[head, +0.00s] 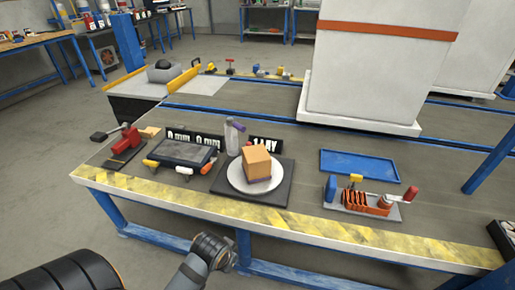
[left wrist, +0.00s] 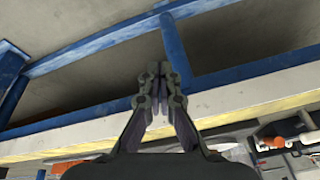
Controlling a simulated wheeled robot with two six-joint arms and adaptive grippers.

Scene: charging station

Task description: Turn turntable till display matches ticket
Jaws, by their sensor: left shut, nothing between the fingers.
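The turntable is a round white plate (head: 236,178) on a dark square base (head: 280,191) near the table's front edge. A tan box (head: 257,163) sits on it. Behind stand two black displays with white characters: the left display (head: 193,139) appears to read "0 mm 0 mm", and the right display (head: 264,144) is partly covered by the box and unclear. I cannot identify the ticket. My left gripper (left wrist: 158,86) is shut and empty in the left wrist view, near the table's front edge; its fingers are not clear in the head view. My right gripper is not in view.
A clear bottle (head: 232,137) with a purple top stands behind the plate. A dark tablet-like panel (head: 185,152) lies to the left. A blue tray (head: 360,165) and an orange-slotted rack (head: 366,203) are to the right. A tall white cabinet (head: 375,70) stands behind.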

